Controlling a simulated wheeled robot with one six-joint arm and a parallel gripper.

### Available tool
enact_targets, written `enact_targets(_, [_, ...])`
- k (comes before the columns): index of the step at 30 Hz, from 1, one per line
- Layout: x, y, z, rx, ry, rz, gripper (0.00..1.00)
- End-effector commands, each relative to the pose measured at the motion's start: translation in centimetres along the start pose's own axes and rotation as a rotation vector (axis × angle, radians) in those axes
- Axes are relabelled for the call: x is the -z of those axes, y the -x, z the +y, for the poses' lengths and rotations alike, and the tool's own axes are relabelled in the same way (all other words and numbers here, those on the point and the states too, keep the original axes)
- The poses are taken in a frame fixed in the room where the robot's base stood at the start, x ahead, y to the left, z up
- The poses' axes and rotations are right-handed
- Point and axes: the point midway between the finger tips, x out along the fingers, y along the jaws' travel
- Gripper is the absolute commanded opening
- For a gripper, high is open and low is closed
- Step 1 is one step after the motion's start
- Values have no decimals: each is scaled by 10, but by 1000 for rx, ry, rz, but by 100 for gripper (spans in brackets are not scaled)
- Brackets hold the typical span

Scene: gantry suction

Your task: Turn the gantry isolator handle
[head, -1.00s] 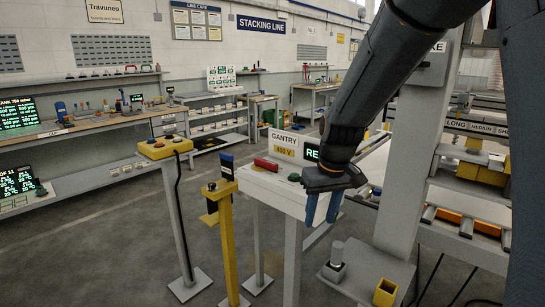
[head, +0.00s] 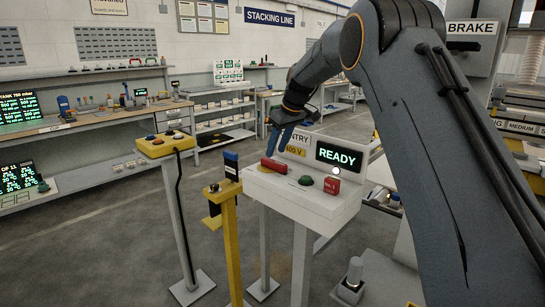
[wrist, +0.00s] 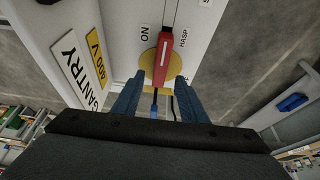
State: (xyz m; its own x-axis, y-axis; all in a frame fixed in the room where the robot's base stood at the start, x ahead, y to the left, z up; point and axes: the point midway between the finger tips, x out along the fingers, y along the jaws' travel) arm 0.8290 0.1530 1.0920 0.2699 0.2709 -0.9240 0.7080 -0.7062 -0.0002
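The isolator handle is a red bar (head: 274,165) on the left of the white gantry console (head: 312,204). In the wrist view the red handle (wrist: 163,57) lies across a yellow disc (wrist: 148,63), between the labels ON and HASP. My gripper (head: 276,140) is just above and behind the handle in the head view. In the wrist view my gripper (wrist: 159,82) shows two blue fingers apart, one to each side of the handle's near end. Nothing is held between them, and I cannot tell whether either touches the handle.
The console also bears a READY display (head: 338,155), a green button (head: 306,180) and a red block (head: 332,185). A yellow post (head: 229,240) and a yellow button box (head: 166,144) on a stand are to the left. Open floor lies further left.

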Motion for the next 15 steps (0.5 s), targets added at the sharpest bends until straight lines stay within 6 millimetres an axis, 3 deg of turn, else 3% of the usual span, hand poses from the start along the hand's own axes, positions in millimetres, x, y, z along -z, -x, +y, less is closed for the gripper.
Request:
enact_targets(6, [0, -33, -2, 2, 0, -1, 39])
enact_targets(15, [2, -49, -3, 0, 2, 1, 39])
